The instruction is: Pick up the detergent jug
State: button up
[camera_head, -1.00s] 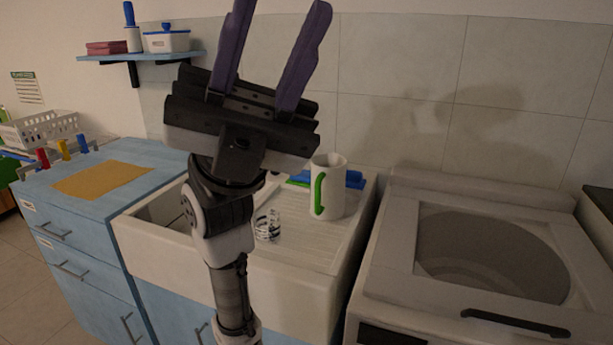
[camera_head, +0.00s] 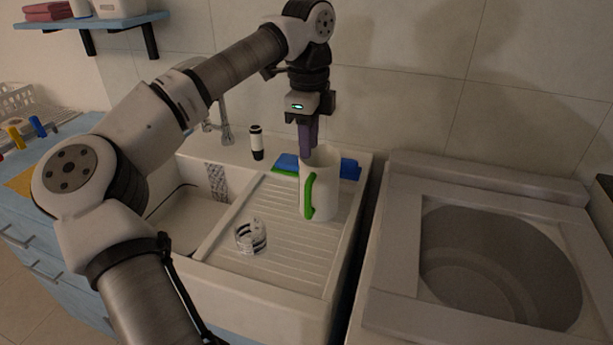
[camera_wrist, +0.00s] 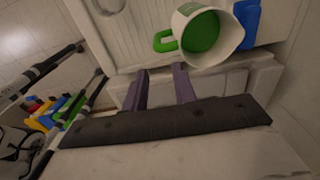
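The detergent jug, a white pitcher with a green handle (camera_head: 321,192), stands upright on the ribbed drainboard of the sink. The wrist view shows the jug (camera_wrist: 226,52) from above, with green inside and its green handle to the left. My gripper (camera_head: 308,155) points down, with its purple fingers at the jug's rim in the head view. In the wrist view my gripper (camera_wrist: 161,68) has its two fingers apart with nothing between them. The handle lies just beyond the fingertips, and the jug's body is to their upper right.
A clear striped glass (camera_head: 251,236) stands on the drainboard (camera_head: 285,250) left of the jug. Blue and green cloths (camera_head: 288,163) lie behind the jug. A black-and-white bottle (camera_head: 257,142) and the tap (camera_head: 226,122) are at the back. A washing machine (camera_head: 400,240) stands right.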

aim_at(308, 196)
notch_tip(308, 196, down, 8)
jog(key=shift+s+f+p, duration=0.1)
jog(key=shift+f+p, duration=0.1)
jog(key=shift+p, duration=0.55)
jog(key=shift+s+f+p, duration=0.15)
jog(key=shift+f+p, duration=1.05)
jog(key=shift+f, duration=1.45)
grip_shut()
jog(key=shift+r, duration=0.15)
